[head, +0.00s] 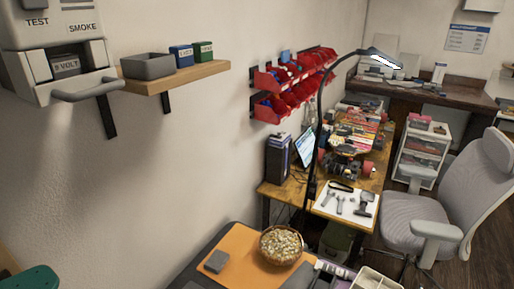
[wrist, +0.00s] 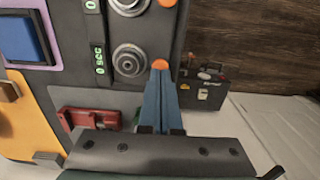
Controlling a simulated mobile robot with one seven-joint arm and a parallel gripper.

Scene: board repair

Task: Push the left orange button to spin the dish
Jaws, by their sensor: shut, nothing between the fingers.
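In the wrist view, a dark grey device panel (wrist: 118,90) carries two orange buttons along its right edge. One orange button (wrist: 160,64) is at the tip of my gripper. The other orange button (wrist: 166,3) is at the top edge of the picture, partly cut off. My gripper (wrist: 160,76) has blue fingers, shut together and empty. The fingertips overlap the lower side of the nearer button; I cannot tell whether they touch it or whether it is pressed. I cannot make out the dish, and my gripper is not seen in the head view.
The panel also has a round knob (wrist: 128,61) and a green-lit display (wrist: 99,57). In the head view, a wicker bowl (head: 281,261) and a grey block (head: 216,262) rest on an orange mat (head: 240,242).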

